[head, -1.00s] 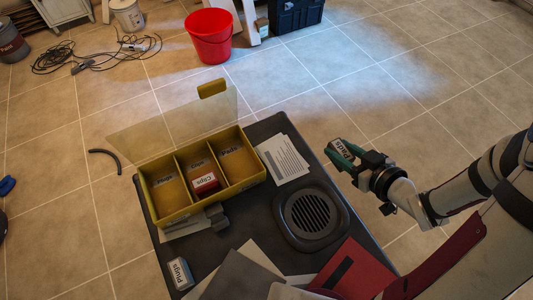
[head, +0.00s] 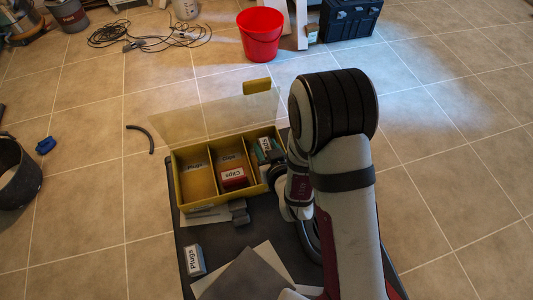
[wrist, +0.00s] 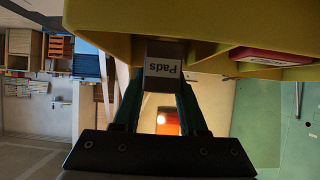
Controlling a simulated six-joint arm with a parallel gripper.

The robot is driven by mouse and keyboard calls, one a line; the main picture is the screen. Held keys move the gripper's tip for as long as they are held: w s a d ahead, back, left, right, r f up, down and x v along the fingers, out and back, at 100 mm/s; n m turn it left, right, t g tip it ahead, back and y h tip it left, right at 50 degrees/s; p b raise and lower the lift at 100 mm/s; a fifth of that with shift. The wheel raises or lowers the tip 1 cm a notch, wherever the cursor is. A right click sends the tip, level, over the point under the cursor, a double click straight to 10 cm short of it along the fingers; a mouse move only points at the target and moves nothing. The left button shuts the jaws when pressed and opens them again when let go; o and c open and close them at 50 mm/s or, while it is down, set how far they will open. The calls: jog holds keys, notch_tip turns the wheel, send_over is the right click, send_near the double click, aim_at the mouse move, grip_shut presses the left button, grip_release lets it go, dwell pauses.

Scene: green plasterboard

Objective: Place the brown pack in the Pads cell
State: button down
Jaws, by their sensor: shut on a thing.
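The brown pack with a white Pads label (head: 265,145) is held between the green fingers of my gripper (head: 266,153). It is at the right-hand cell of the yellow box (head: 226,208), the cell labelled Pads in the earlier view. In the wrist view the pack (wrist: 163,66) sits between the fingertips, label showing, close against the yellow box wall (wrist: 110,18). How deep it is in the cell, and whether it touches the floor, I cannot tell. My arm hides part of the box's right end.
A red Clips pack (head: 233,177) lies in the middle cell; the left Plugs cell is empty. The clear lid (head: 200,115) stands open behind.

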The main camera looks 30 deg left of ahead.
jog(key=shift+f, duration=1.9)
jog(key=shift+c, duration=2.2)
grip_release()
